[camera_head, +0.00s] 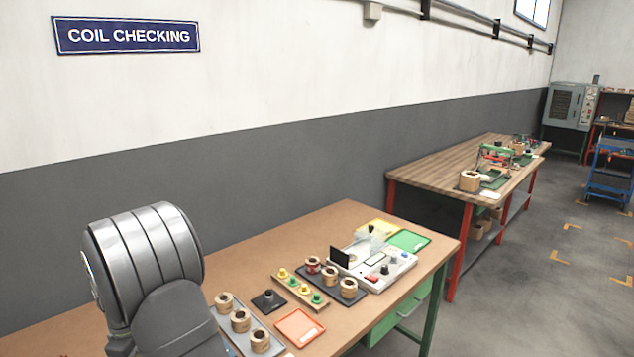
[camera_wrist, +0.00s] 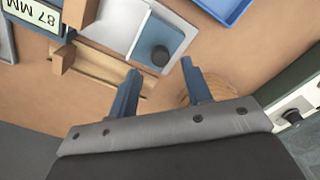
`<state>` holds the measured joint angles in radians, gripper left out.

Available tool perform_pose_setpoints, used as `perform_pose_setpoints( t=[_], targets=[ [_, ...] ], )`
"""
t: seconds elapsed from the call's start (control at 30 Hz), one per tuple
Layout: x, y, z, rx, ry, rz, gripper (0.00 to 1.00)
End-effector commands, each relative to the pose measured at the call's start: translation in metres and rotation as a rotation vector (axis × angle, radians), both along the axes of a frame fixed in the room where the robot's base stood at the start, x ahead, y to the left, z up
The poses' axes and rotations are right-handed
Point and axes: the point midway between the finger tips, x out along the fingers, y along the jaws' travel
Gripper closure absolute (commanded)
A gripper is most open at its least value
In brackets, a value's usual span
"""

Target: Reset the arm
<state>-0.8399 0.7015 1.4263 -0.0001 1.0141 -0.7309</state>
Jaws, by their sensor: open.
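My gripper (camera_wrist: 160,88) shows in the wrist view with its two blue-grey fingers apart and nothing between them. Beyond the fingertips a dark round knob (camera_wrist: 160,56) stands on a blue-grey plate. In the head view my arm fills the lower left, and the gripper itself does not show. The brown bench (camera_head: 345,215) holds several coils, among them a row on a grey tray (camera_head: 275,350) and one coil (camera_head: 349,288) on a dark tray.
An orange tray (camera_head: 300,327), a green tray (camera_head: 408,240) and a white test device (camera_head: 385,275) stand on the bench. A strip with yellow and green pegs (camera_head: 300,290) lies between. The bench's back left is bare. A blue tray (camera_wrist: 222,8) shows in the wrist view.

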Motion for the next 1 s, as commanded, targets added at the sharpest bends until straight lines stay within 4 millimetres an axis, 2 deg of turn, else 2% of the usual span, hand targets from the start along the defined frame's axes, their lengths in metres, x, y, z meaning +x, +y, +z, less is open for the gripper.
perform_pose_setpoints(
  t=[0.1, 0.3, 0.77, 0.87, 1.0],
  targets=[
    [-0.001, -0.001, -0.02, -0.003, 0.002, 0.0, 0.55],
    [0.0, 0.0, -0.038, 0.0, 0.0, 0.0, 0.55],
    [0.003, -0.003, -0.036, 0.001, 0.0, 0.0, 0.55],
    [0.001, -0.001, -0.031, 0.001, -0.001, 0.001, 0.55],
    [0.0, 0.0, -0.012, 0.003, -0.002, 0.0, 0.55]
  ],
)
